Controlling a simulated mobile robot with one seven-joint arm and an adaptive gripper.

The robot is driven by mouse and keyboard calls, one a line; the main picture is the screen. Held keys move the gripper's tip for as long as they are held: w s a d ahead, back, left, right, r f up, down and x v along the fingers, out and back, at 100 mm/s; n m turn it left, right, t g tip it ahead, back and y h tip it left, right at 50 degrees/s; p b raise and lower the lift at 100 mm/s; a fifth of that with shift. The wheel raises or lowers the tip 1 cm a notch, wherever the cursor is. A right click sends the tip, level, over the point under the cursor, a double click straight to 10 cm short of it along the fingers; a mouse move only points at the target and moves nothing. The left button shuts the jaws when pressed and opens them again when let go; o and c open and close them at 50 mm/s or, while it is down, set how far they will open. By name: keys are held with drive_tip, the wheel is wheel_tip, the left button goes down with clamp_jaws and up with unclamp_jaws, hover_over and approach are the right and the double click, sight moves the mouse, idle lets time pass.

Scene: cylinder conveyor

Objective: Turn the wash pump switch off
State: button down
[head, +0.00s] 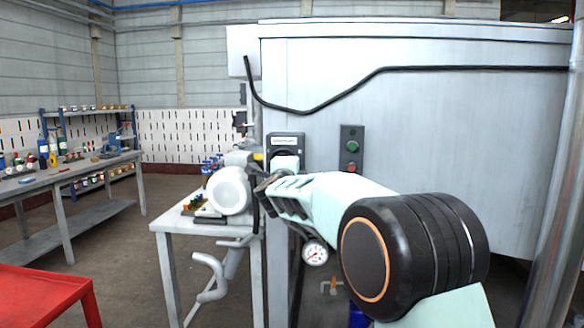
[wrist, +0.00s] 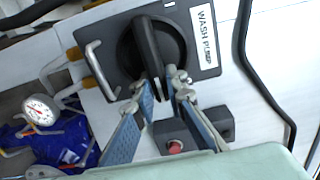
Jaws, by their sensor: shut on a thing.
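The wash pump switch is a dark box with a black rotary handle (wrist: 147,45) and a white label (wrist: 205,35) reading WASH PUMP. In the wrist view the handle points down toward me, roughly along the label's line of text. My gripper (wrist: 162,88) has its two blue-padded fingers on either side of the handle's near end, shut on it. In the head view the switch box (head: 287,138) is on the grey machine's left part. My arm hides most of the handle and fingertips there.
A box with a green and a red button (head: 351,150) is right of the switch. A pressure gauge (head: 315,252) hangs below. A table with a white motor (head: 229,190) stands close on the left. A metal post (head: 553,180) is at the right.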

drive_tip(key=shift+f, duration=0.1)
drive_tip(key=c, duration=1.9)
unclamp_jaws()
drive_tip(key=shift+c, duration=0.2)
drive_tip(key=s, duration=1.2)
drive_tip(key=shift+a, duration=0.2)
